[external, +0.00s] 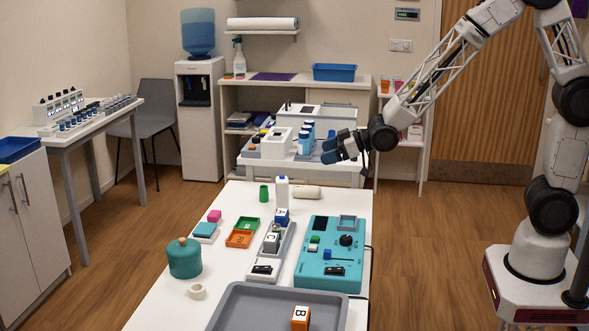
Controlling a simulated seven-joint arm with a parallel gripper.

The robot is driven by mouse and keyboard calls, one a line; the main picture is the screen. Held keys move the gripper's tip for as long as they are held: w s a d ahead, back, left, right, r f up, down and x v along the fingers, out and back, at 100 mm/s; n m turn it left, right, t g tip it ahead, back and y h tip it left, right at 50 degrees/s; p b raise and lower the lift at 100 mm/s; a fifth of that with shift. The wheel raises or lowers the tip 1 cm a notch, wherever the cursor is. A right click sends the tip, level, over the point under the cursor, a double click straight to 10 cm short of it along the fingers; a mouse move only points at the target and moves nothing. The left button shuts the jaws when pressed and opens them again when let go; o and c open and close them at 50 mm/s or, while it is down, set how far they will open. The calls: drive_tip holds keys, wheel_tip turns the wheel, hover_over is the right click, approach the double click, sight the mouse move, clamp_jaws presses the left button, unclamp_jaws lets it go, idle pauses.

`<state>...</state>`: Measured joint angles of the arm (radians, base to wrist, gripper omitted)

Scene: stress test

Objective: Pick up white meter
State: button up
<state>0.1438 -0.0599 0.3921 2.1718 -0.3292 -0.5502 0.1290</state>
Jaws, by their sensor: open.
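Several small white items are in view, and I cannot tell for certain which is the white meter. A white block with a dark window (260,275) lies at the near end of a grey tray (288,238) on the white table. A white upright box or bottle (282,186) stands near the table's far end. A white boxy device (276,147) sits on the cart behind.
A teal panel box (316,277) with knobs is at the table's right. A teal lidded jar (185,259), a white ring (197,291) and green and orange trays (240,238) are at left. Blue-capped bottles (304,140) stand on the cart.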

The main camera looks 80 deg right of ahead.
sight(282, 178)
drive_tip(key=w+d+f+n+t+y, duration=0.1)
drive_tip(key=w+f+t+y, duration=0.2)
drive_tip(key=w+f, duration=0.4)
drive_tip(key=shift+f+t+y, duration=0.3)
drive_tip(key=shift+f+t, duration=0.3)
drive_tip(key=shift+f, duration=1.1)
drive_tip(key=shift+w, duration=0.15)
drive_tip(key=shift+x, duration=1.15)
drive_tip(key=shift+w, duration=0.15)
drive_tip(key=shift+x, duration=2.45)
drive_tip(key=c, duration=1.3)
